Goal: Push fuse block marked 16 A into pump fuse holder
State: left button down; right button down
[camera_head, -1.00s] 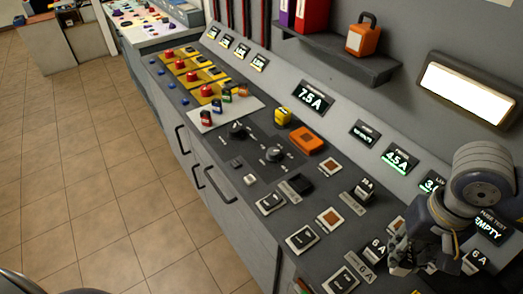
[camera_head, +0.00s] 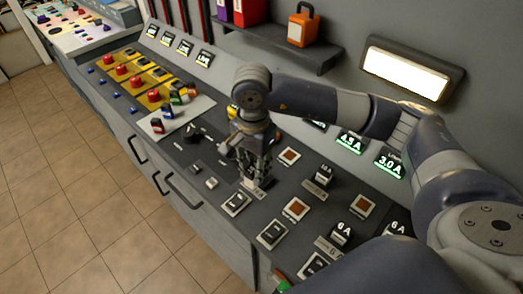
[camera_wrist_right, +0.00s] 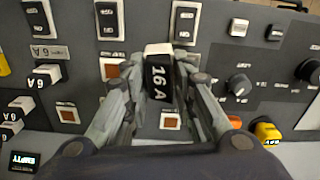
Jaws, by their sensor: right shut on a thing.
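My right gripper (camera_wrist_right: 155,78) is shut on the fuse block marked 16 A (camera_wrist_right: 158,88), dark with a pale end, as the right wrist view shows. The fingers press on its two sides. In the head view my right gripper (camera_head: 255,176) points down over the middle of the console, behind a row of rocker switches. The block is small and mostly hidden by the fingers there. The pump fuse holder cannot be made out, as the gripper covers that part of the panel. I cannot tell whether the block touches a holder. My left gripper is not in view.
A 10 A block (camera_head: 325,172) and a 6 A block (camera_head: 341,232) stand to the right. Rocker switches (camera_head: 235,203) line the front edge. Brown square lamps (camera_head: 289,155) and knobs lie nearby. A shelf (camera_head: 277,45) and a lit lamp (camera_head: 408,72) are behind.

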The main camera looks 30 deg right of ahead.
jog(key=shift+w+d+f+m+p, duration=0.1)
jog(key=shift+w+d+f+m, duration=1.3)
jog(key=shift+m, duration=1.85)
jog(key=shift+w+d+f+m+p, duration=0.15)
jog(key=shift+w+d+f+m, duration=0.45)
jog(key=shift+f+m, duration=2.15)
jog(key=shift+w+d+f+m+p, duration=0.1)
jog(key=shift+w+d+f+m, duration=1)
jog(key=shift+m, duration=2.7)
jog(key=shift+s+a+f, duration=0.1)
jog(key=shift+a+f, duration=0.05)
jog(key=shift+a, duration=0.05)
jog(key=shift+b, duration=0.3)
jog(key=shift+f+b, duration=0.55)
jog(key=shift+f, duration=0.05)
jog(key=c, duration=1.6)
grip_release()
